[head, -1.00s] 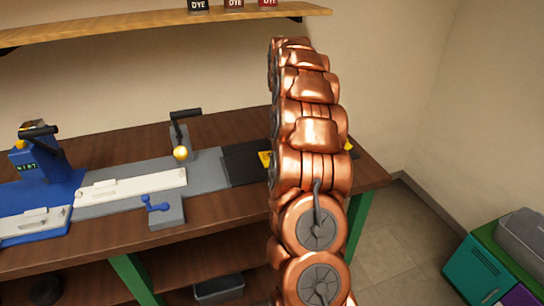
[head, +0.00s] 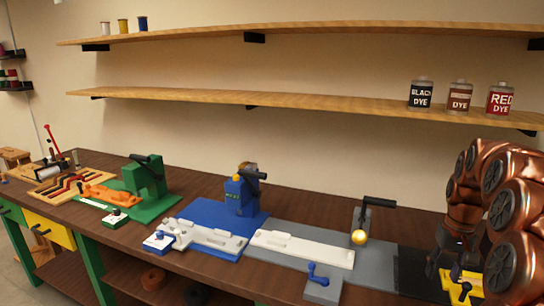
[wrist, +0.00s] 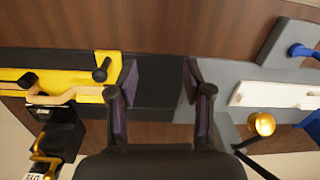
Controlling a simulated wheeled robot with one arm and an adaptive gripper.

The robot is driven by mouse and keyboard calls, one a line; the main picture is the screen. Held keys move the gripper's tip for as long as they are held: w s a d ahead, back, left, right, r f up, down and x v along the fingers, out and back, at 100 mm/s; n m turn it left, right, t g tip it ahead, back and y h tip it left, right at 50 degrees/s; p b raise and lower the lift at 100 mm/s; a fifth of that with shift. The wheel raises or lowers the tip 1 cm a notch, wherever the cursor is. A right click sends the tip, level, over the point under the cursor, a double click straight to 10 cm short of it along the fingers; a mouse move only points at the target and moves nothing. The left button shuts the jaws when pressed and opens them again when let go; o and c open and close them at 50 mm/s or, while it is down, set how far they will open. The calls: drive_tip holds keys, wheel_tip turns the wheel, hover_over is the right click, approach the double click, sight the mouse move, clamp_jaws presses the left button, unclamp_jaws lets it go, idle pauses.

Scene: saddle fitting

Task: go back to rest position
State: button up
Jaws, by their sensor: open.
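My gripper (wrist: 158,95) is open and empty in the wrist view, its two dark fingers apart above a black plate (wrist: 158,122) on the bench. In the head view my copper-coloured arm fills the right edge, and its end hangs over the bench's right part. A yellow fixture (head: 464,282) lies beside my gripper in the head view. It also shows left of the fingers in the wrist view (wrist: 75,80).
A grey plate with a white strip (head: 303,248), a gold-knobbed lever (head: 361,236) and a blue clamp (head: 320,275) lie left of my arm. Blue (head: 240,195) and green (head: 148,180) stations stand farther left. Shelves hang above, with dye bottles (head: 460,97) at right.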

drive_tip(key=s+a+r+n, duration=0.1)
drive_tip(key=s+a, duration=0.2)
drive_tip(key=a, duration=0.2)
drive_tip(key=s+a+r, duration=0.1)
drive_tip(key=s+a, duration=0.2)
drive_tip(key=a, duration=0.3)
drive_tip(key=s+a+f, duration=0.1)
drive_tip(key=s+a, duration=0.3)
drive_tip(key=s, duration=0.4)
drive_tip(key=s+a+f+n+g, duration=0.1)
drive_tip(key=s+a, duration=0.4)
drive_tip(key=s, duration=0.3)
drive_tip(key=s+a+f+n, duration=0.1)
drive_tip(key=s+a, duration=0.3)
drive_tip(key=s, duration=0.5)
drive_tip(key=shift+a+f+g, duration=0.3)
drive_tip(key=shift+a+f, duration=0.1)
drive_tip(key=shift+f, duration=0.2)
